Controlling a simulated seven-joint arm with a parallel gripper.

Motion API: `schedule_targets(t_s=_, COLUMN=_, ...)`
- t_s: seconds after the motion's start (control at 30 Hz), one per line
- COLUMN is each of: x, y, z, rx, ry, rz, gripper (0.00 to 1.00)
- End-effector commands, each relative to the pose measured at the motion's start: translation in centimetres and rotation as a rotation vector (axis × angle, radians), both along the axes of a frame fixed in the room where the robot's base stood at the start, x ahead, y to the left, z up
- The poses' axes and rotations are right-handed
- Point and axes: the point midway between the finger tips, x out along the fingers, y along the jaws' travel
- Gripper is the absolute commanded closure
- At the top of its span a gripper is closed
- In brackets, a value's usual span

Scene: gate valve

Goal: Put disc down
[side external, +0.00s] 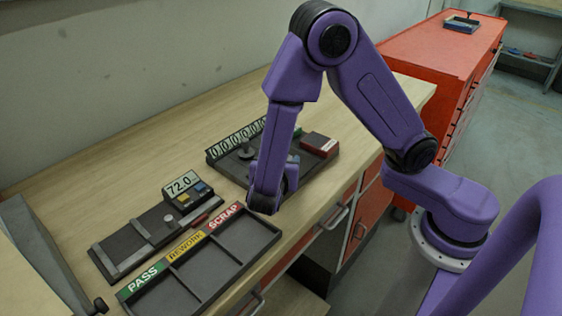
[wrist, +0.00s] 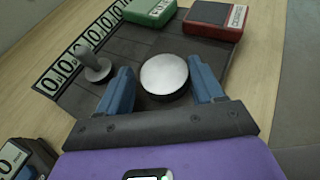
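A round disc (wrist: 164,75) with a pale metal top and dark side shows in the wrist view, over the dark tray (wrist: 122,50). My gripper (wrist: 162,80) has one blue finger on each side of it. A narrow gap shows at the left finger and the right finger is very close to the disc. The fingers look open around it. Whether the disc rests fully on the tray is hard to tell. In the side view my arm hides the disc, and my gripper is over the near part of the tray (side external: 318,172).
A grey peg-like post (wrist: 96,68) stands left of the gripper. A green block (wrist: 150,11) and a red block (wrist: 214,20) sit at the tray's far side. A sorting tray labelled PASS, REWORK and SCRAP (side external: 207,262) has empty compartments. A gauge reading 72.0 (side external: 183,186) stands beside it.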

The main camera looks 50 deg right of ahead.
Motion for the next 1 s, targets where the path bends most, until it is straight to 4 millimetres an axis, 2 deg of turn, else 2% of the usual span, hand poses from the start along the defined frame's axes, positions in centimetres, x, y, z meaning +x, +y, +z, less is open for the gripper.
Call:
schedule_targets(t_s=0.03, x=-0.3, y=-0.2, z=-0.4, rx=0.009, ry=0.013, rz=-0.015, gripper=0.18)
schedule_targets(t_s=0.43, x=-0.6, y=-0.2, z=-0.3, rx=0.005, ry=0.016, rz=-0.017, gripper=0.18)
schedule_targets(t_s=1.0, x=-5.9, y=9.2, z=4.4, rx=0.009, ry=0.008, rz=-0.010, gripper=0.18)
